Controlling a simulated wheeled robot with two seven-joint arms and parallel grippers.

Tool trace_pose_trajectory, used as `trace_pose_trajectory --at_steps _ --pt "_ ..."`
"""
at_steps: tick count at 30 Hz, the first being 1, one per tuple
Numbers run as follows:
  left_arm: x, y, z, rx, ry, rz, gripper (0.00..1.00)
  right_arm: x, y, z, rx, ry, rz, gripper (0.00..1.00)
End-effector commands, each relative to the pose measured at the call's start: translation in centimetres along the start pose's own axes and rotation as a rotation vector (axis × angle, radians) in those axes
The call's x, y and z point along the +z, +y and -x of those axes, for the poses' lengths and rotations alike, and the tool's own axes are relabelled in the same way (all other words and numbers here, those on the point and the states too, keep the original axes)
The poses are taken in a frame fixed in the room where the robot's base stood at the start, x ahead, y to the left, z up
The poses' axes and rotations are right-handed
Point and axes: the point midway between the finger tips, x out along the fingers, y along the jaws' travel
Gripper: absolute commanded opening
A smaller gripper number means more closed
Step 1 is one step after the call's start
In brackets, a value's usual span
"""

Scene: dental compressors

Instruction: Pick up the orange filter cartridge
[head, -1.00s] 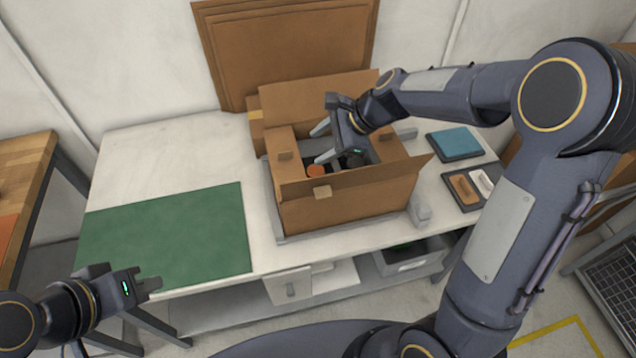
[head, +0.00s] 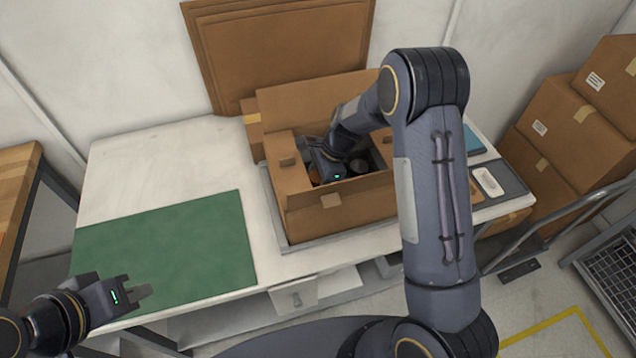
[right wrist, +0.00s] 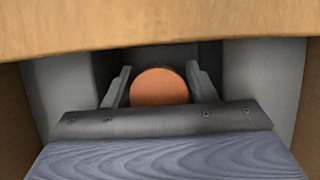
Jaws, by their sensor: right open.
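The orange filter cartridge (right wrist: 158,87) shows its round end in the right wrist view, between the two fingers of my right gripper (right wrist: 158,90). The fingers are open, one on each side of it, with narrow gaps. In the head view only a sliver of the cartridge (head: 314,176) shows beside my right gripper. That gripper (head: 325,175) is down inside the open cardboard box (head: 345,207), and its fingertips are hidden there. My left gripper (head: 140,292) is over the table's front left edge, with nothing in it; its finger gap is not clear.
The box's walls and raised flaps stand close around my right gripper. A green mat (head: 165,250) lies clear on the white table (head: 150,160). A dark tray with a white block (head: 487,181) is right of the box. Stacked cartons (head: 560,145) stand farther right.

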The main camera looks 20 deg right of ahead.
Motion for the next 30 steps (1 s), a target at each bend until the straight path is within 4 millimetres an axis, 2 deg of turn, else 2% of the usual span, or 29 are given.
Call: trace_pose_trajectory --at_steps 6,14,15,23,30 --pt "0.0 0.0 0.0 0.0 0.0 0.0 0.0 0.0 0.0 -0.2 0.0 -0.001 0.001 0.51" --pt "0.0 0.0 0.0 0.0 0.0 0.0 0.0 0.0 0.0 -0.1 0.0 -0.001 0.001 0.19" --pt "0.0 0.0 0.0 0.0 0.0 0.0 0.0 0.0 0.0 -0.1 -0.001 -0.001 0.001 0.17" --pt "0.0 0.0 0.0 0.0 0.0 0.0 0.0 0.1 0.0 0.1 -0.002 -0.001 0.002 0.17" --pt "0.1 -0.1 -0.2 0.0 0.0 0.0 0.0 1.0 -0.1 2.1 -0.005 -0.001 0.004 0.17"
